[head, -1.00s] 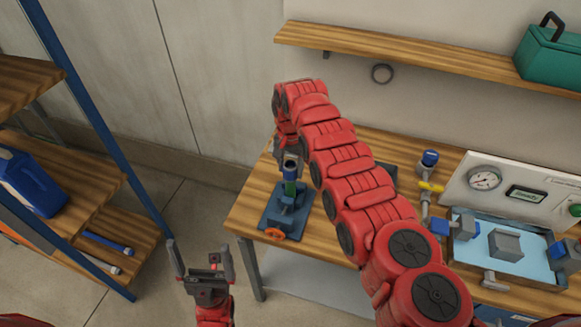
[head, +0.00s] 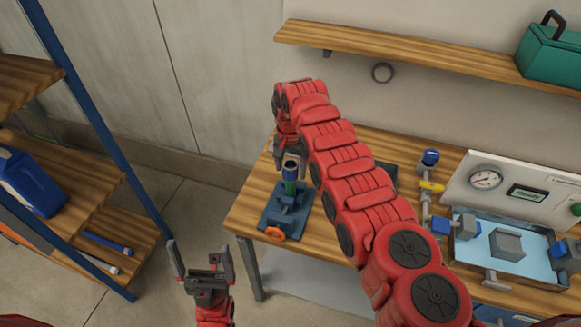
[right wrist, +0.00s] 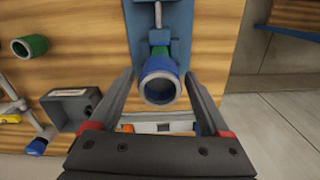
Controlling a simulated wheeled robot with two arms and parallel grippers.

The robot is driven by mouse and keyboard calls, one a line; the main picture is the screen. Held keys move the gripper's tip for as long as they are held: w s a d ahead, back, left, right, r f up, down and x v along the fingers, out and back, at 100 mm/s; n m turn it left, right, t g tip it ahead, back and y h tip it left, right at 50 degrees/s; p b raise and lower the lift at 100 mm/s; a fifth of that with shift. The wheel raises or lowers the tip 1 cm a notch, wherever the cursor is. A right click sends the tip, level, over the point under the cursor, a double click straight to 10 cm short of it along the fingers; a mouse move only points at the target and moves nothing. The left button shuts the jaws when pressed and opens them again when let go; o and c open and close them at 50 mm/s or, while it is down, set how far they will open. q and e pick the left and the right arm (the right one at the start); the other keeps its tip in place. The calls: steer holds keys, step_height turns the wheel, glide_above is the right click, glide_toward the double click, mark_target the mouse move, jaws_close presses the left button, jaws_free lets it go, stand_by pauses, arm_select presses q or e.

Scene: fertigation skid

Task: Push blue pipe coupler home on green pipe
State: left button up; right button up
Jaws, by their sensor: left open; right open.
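The blue pipe coupler (head: 290,172) sits on top of the upright green pipe (head: 290,187), which stands in a blue vise (head: 286,212) on the bench. In the right wrist view the coupler (right wrist: 160,85) shows its open grey-rimmed end, with the green pipe (right wrist: 159,51) behind it. My right gripper (head: 291,158) is at the coupler, open, with one finger on each side of it in the wrist view; I see gaps and no clear contact. How far the coupler is seated cannot be told. My left gripper (head: 203,272) is open and empty, away from the bench.
The vise has an orange handle (head: 275,233). A gauge panel (head: 487,180), a yellow-handled valve (head: 431,187) and a blue tray (head: 508,270) stand on the right of the bench. A wooden shelf (head: 400,58) hangs above. A shelving rack (head: 110,260) stands at left.

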steer(key=shift+r, duration=0.15)
steer(key=shift+r+p, duration=0.45)
steer(key=shift+r, duration=1.65)
steer(key=o, duration=0.3)
steer(key=shift+r, duration=0.15)
